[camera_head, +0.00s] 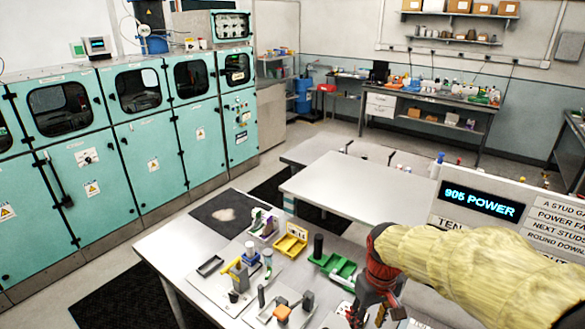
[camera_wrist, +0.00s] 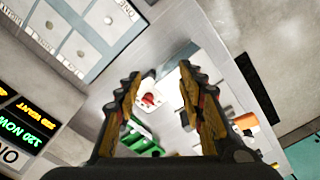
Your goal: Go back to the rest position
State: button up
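My gripper (camera_head: 374,305) hangs over the right part of the steel work table (camera_head: 171,247) in the head view, at the end of my yellow-sleeved arm. In the wrist view its two fingers (camera_wrist: 160,108) stand apart with nothing held between them. Beyond the fingers there is a small white piece with a red part (camera_wrist: 150,98) on the table. A green tray (camera_head: 336,268) lies just left of my gripper in the head view and shows partly behind the left finger in the wrist view (camera_wrist: 143,142).
A yellow bin (camera_head: 291,243), an orange block (camera_head: 282,312) and several small fixtures stand on the table. A display panel (camera_head: 500,215) reading "905 POWER" rises at the right behind my arm. Teal cabinets (camera_head: 155,150) line the left wall. A bare table (camera_head: 350,190) stands behind.

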jog(key=s+r+m+t+b, duration=0.1)
jog(key=s+r+t+b, duration=0.1)
jog(key=s, duration=0.6)
jog(key=s+r+m+t+b, duration=0.2)
jog(key=s+r+t+b, duration=0.1)
jog(key=s, duration=0.5)
jog(key=shift+d+r+b, duration=0.25)
jog(key=shift+r+b, duration=0.55)
jog(key=shift+b, duration=0.25)
